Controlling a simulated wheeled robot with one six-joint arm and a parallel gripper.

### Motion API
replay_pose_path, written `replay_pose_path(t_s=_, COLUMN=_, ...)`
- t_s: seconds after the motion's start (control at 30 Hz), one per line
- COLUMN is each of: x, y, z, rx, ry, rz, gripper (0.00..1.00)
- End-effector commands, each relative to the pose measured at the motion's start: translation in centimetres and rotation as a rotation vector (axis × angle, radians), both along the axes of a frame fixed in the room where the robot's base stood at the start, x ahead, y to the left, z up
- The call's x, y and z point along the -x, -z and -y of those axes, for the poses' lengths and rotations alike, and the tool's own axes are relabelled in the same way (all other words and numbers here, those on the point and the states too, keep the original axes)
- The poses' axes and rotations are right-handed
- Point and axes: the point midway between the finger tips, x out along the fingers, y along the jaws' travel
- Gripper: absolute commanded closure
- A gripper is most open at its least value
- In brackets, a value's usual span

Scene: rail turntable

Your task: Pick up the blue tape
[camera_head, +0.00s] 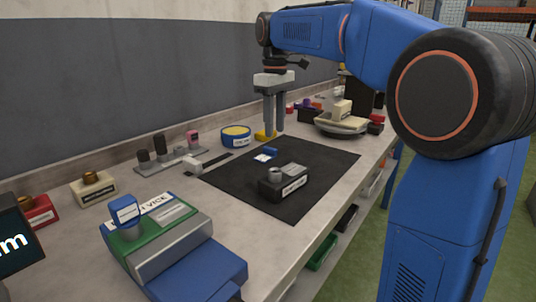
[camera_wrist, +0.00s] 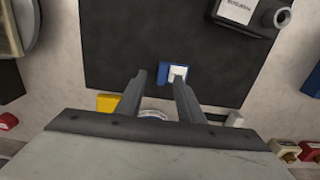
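A small blue piece (camera_head: 270,152) with a white part beside it lies on the black mat (camera_head: 320,160), near the mat's back edge; I take it for the blue tape. In the wrist view the blue piece (camera_wrist: 163,75) appears just past my fingertips, and its white part lies near the right finger. My gripper (camera_head: 274,133) points down and hangs above the bench near that edge. Its two fingers are apart with nothing between them, as the wrist view also shows at the gripper (camera_wrist: 159,77). Nothing touches the blue piece that I can see.
A black labelled block (camera_head: 284,182) with a grey ring stands on the mat. A green-and-blue vice (camera_head: 165,235) is front left; a round turntable (camera_head: 341,124) is back right.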

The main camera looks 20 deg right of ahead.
Motion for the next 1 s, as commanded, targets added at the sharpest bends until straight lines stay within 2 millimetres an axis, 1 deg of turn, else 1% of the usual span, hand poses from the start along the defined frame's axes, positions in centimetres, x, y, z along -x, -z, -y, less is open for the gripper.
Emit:
replay_pose_path(t_s=0.03, x=0.1, y=0.4, z=0.0, rx=0.000, ry=0.000, rz=-0.001, gripper=0.66)
replay_pose_path(t_s=0.27, x=0.1, y=1.8, z=-0.2, rx=0.000, ry=0.000, rz=-0.001, gripper=0.66)
replay_pose_path(t_s=0.5, x=0.2, y=5.0, z=-0.6, rx=0.000, ry=0.001, rz=-0.002, gripper=0.66)
replay_pose_path(t_s=0.6, x=0.1, y=5.8, z=-0.6, rx=0.000, ry=0.001, rz=0.000, gripper=0.66)
replay_pose_path(t_s=0.7, x=0.2, y=6.2, z=-0.6, rx=0.000, ry=0.000, rz=-0.001, gripper=0.66)
replay_pose_path(t_s=0.9, x=0.1, y=6.2, z=-0.6, rx=0.000, ry=0.000, rz=0.000, gripper=0.66)
replay_pose_path(t_s=0.97, x=0.1, y=6.2, z=-0.6, rx=0.000, ry=0.000, rz=0.000, gripper=0.80)
replay_pose_path(t_s=1.0, x=0.1, y=6.2, z=-0.6, rx=0.000, ry=0.000, rz=0.000, gripper=0.90)
